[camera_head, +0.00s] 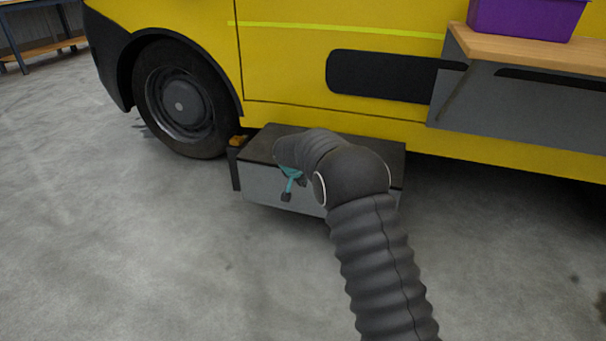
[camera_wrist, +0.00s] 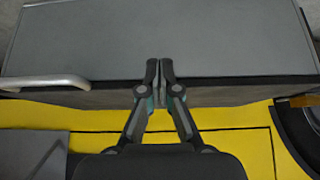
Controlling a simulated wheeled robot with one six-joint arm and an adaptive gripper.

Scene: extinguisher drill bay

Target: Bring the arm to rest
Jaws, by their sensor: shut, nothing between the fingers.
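My arm reaches forward from the lower right of the head view, bent at a dark rounded joint. My gripper (camera_head: 286,196) hangs in front of a grey box (camera_head: 262,192) beside the yellow vehicle. In the wrist view my gripper (camera_wrist: 159,66) has its two dark fingertips together with nothing between them. The box's grey panel (camera_wrist: 160,40) fills the upper part of that view behind the fingertips. Whether the fingertips touch the box I cannot tell. The arm hides part of the box in the head view.
The yellow vehicle (camera_head: 285,70) stands close behind the box, its wheel (camera_head: 180,105) to the left. A wooden-topped shelf (camera_head: 520,50) with a purple bin (camera_head: 525,15) juts out at upper right. A pale handle (camera_wrist: 45,83) shows in the wrist view. The left floor (camera_head: 90,230) is clear.

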